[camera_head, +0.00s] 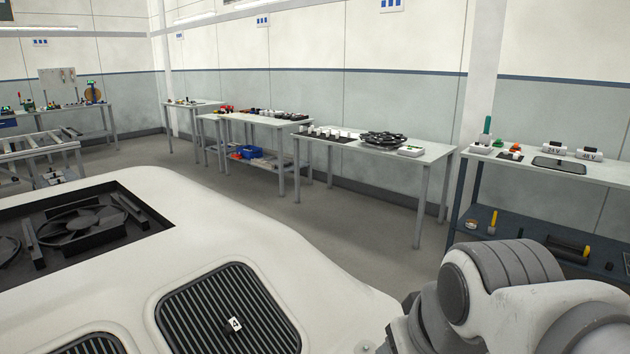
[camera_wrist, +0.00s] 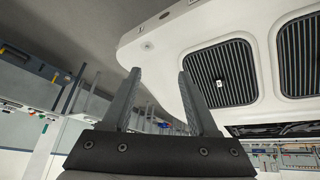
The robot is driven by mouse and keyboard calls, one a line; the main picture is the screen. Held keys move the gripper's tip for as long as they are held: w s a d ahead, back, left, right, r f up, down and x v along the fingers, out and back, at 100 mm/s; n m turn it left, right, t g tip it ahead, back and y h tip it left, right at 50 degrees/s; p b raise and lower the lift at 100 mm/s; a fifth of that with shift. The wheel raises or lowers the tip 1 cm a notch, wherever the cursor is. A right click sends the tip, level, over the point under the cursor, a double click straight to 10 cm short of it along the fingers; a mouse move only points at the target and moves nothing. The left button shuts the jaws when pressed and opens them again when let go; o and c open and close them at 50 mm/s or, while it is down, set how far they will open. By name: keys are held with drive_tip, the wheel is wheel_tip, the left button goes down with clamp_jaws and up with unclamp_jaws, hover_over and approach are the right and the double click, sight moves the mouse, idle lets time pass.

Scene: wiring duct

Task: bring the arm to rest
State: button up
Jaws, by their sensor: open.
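My gripper (camera_wrist: 160,98) shows in the wrist view with its two grey fingers apart and nothing between them. It is open and clear of any table. The wrist view is tilted, and my own white body with dark grilles fills its upper right. In the head view my grey and white arm links are folded at the lower right. The gripper itself is not visible in the head view.
A bench (camera_head: 596,171) stands at the right, with a dark tablet and two boxes marked 24 V and 48 V. A table (camera_head: 433,153) with a black round part stands beyond. More tables line the wall. The grey floor (camera_head: 365,208) between my body and the tables is clear.

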drive_tip(key=s+d+m+p, duration=0.1)
drive_tip(key=s+d+m, duration=0.2)
drive_tip(key=s+d, duration=0.1)
wheel_tip(320, 180, up, 12)
drive_tip(key=p, duration=1.1)
drive_tip(key=shift+w+a+f+n+h+p, duration=0.2)
drive_tip(key=shift+a+n+h+p, duration=0.1)
drive_tip(key=shift+a+p, duration=0.1)
